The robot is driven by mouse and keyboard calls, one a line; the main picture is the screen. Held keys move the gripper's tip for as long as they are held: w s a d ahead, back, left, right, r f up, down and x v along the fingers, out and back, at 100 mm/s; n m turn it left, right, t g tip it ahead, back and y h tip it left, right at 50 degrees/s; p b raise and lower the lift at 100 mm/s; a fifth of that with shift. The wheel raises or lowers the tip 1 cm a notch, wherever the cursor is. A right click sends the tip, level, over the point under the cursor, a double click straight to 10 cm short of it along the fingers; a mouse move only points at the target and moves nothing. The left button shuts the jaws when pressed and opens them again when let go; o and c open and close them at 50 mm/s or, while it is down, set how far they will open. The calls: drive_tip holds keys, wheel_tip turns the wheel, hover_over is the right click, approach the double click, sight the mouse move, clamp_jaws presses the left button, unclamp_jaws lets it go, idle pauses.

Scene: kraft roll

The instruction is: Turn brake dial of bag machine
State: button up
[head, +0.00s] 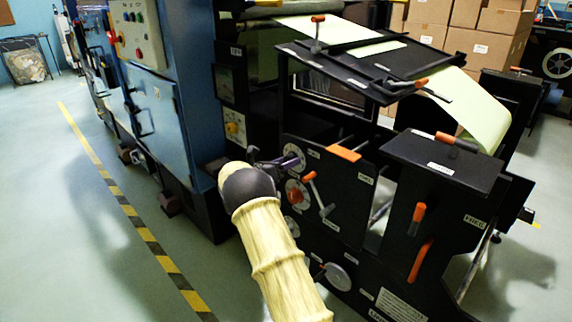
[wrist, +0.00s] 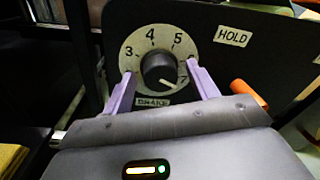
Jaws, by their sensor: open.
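The brake dial's black knob (wrist: 160,70) sits on a pale round scale (wrist: 132,52) marked with numbers from 3 to 7, above a BRAKE label (wrist: 152,101). A white mark on the knob points down and right, near the 7. My gripper (wrist: 161,72) is open, with one purple finger on each side of the knob. Gaps show between the fingers and the knob. In the head view my gripper (head: 284,160) is at the dial on the black side panel, and it partly hides the dial.
A HOLD label (wrist: 233,36) is right of the dial. Below the dial in the head view are a red dial (head: 297,195) and an orange-handled lever (head: 318,194). An orange handle (head: 343,153) sticks out to the right. A blue cabinet (head: 157,105) stands left; open floor lies beyond the striped line.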

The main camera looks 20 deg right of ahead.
drive_tip(key=shift+c, duration=0.5)
drive_tip(key=c, duration=0.9)
